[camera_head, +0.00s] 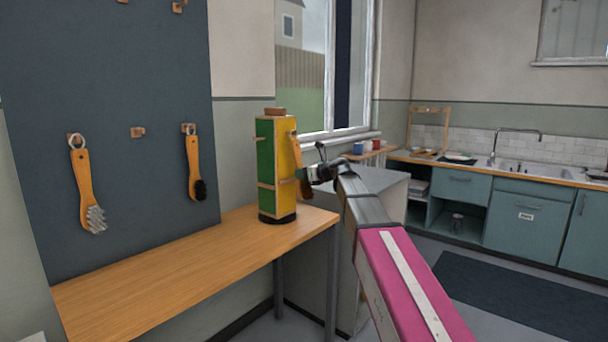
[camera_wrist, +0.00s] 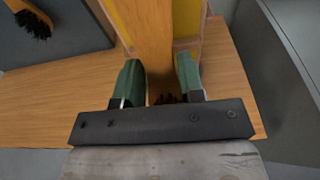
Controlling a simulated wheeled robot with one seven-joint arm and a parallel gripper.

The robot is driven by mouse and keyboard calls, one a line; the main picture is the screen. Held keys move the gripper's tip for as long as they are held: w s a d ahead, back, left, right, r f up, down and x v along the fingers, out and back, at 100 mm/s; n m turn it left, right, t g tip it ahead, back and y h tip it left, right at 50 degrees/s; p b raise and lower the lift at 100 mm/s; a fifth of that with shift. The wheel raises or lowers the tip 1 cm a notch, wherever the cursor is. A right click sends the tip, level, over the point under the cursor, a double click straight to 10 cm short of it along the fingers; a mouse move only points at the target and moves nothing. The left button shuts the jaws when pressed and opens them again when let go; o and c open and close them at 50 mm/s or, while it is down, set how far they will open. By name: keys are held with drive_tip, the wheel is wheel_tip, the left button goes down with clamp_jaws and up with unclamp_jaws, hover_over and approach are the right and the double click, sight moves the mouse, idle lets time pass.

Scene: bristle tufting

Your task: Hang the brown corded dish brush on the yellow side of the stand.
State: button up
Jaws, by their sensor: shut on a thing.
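The stand (camera_head: 267,165) is a tall block on the wooden table, with a green side on the left and a yellow side (camera_head: 283,205) on the right. My gripper (camera_head: 311,174) is beside the yellow side. It is shut on the wooden handle of a brush (camera_head: 297,152) with dark brown bristles, held upright close in front of the yellow side. In the wrist view the handle (camera_wrist: 155,40) runs up between the green fingertips, and the bristles show below. I cannot tell whether its cord is on a peg; the top is too small to make out.
Two wooden-handled brushes, one with pale bristles (camera_head: 82,185) and one with black bristles (camera_head: 195,165), hang on the dark wall board (camera_head: 110,70). The table (camera_head: 170,270) is clear left of the stand. A grey cabinet (camera_head: 385,190) stands at its right.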

idle(0.3)
drive_tip(key=o, duration=1)
drive_tip(key=shift+o, duration=0.2)
drive_tip(key=shift+s+d, duration=0.1)
drive_tip(key=shift+d, duration=0.05)
drive_tip(key=v, duration=0.6)
drive_tip(key=shift+s+d, duration=0.25)
idle(0.9)
drive_tip(key=shift+r, duration=0.1)
